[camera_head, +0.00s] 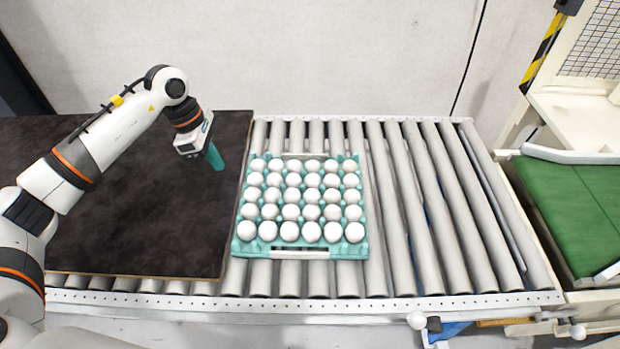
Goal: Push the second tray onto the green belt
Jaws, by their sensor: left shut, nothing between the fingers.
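One teal tray (290,251) full of white eggs lies flat on the left part of the grey roller conveyor. The green belt (575,205) is at the far right, beyond the end of the rollers. My left gripper (216,160) is shut and empty, with teal fingers pointing down over the dark board. It is just left of the tray's far left corner, with a gap between them. My right gripper is not in view. No other tray shows.
The dark board (140,215) covers the left of the conveyor. Bare rollers (440,210) run free between the tray and the belt. A pale guide rail (570,155) borders the belt's far edge, and a pale machine (585,110) stands behind it.

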